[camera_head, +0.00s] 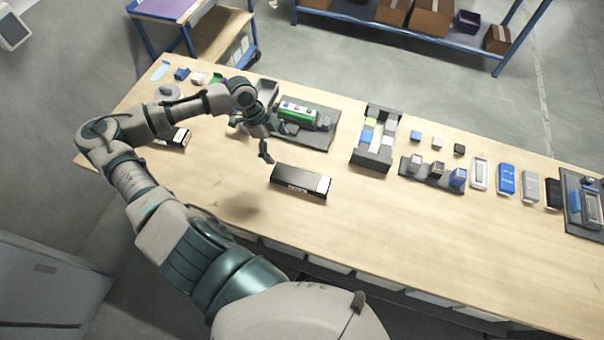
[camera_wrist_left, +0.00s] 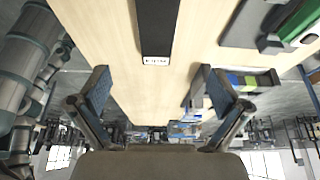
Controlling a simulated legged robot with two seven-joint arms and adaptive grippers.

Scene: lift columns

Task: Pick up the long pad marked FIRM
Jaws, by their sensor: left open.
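A long black pad (camera_head: 298,180) with a pale panel at its right end lies on the wooden table, in front of my left gripper. In the left wrist view the long dark pad (camera_wrist_left: 157,28) has a white end label that appears to read FIRM. My left gripper (camera_head: 259,141) is open and empty above the table, just behind and left of the pad in the head view. In the left wrist view its two fingers (camera_wrist_left: 157,84) stand wide apart, with the pad's labelled end centred between and beyond them. My right gripper is not in view.
Another dark block (camera_head: 175,137) lies at the left, partly behind my arm. A dark tray (camera_head: 318,138) with a green part and a dark bin (camera_head: 371,160) stand behind the pad. Several small blocks and cases line the right side. Bare table (camera_head: 390,235) is in front.

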